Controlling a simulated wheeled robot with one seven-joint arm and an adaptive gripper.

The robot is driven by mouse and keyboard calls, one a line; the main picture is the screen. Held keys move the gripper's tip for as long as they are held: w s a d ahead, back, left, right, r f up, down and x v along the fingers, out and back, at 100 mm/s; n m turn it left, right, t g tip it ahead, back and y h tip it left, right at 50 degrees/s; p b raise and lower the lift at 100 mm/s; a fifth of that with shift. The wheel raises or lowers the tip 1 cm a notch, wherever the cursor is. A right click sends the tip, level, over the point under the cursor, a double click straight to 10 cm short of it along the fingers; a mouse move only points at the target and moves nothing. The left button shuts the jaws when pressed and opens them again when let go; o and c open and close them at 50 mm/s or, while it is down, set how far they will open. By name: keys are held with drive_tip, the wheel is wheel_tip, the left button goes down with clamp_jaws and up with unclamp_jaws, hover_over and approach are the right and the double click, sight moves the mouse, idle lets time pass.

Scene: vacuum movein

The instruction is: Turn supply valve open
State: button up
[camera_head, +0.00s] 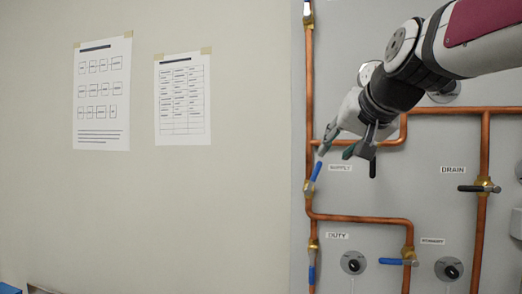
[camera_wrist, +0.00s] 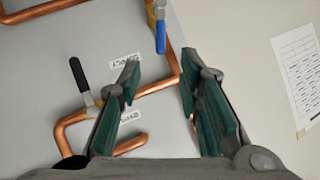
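The supply valve has a blue lever (camera_head: 316,171) on a brass body on the left vertical copper pipe, beside the SUPPLY label (camera_head: 340,168). The lever points up and slightly right, nearly along the pipe. My gripper (camera_head: 348,160) is open and empty, just above and right of the lever, apart from it as far as I can tell. In the wrist view, a blue lever (camera_wrist: 160,37), seemingly the same one, lies beyond the gap between the open fingers (camera_wrist: 160,82).
The DRAIN valve (camera_head: 480,188) has a black lever at right. Blue levers sit on the DUTY (camera_head: 312,274) and EXHAUST (camera_head: 397,262) lines, near two black knobs. The wrist view shows another black lever (camera_wrist: 78,75). Copper pipes cross the panel. The left wall is clear except for papers.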

drive_tip(key=shift+w+d+f, duration=0.1)
drive_tip(key=shift+d+f, duration=0.05)
drive_tip(key=shift+d, duration=0.2)
drive_tip(key=c, duration=0.7)
drive_tip(key=d+h, duration=0.1)
drive_tip(key=d, duration=0.1)
drive_tip(key=d+f+m+t+h+b, duration=0.1)
drive_tip(key=d, duration=0.2)
drive_tip(key=d+f+m+t+h, duration=0.1)
drive_tip(key=d, duration=0.1)
drive_tip(key=shift+w+d+h, duration=0.3)
drive_tip(key=shift+d+h, duration=0.1)
clamp_jaws()
drive_tip(key=n+t+y+b, duration=0.3)
drive_tip(key=n+t+y, duration=0.2)
drive_tip(key=y, duration=0.3)
approach(315, 172)
drive_tip(key=b+x, duration=0.1)
drive_tip(key=x, duration=0.5)
drive_tip(key=shift+w+a+b, duration=0.15)
drive_tip(key=shift+w+b, duration=0.15)
drive_tip(key=shift+b, duration=0.1)
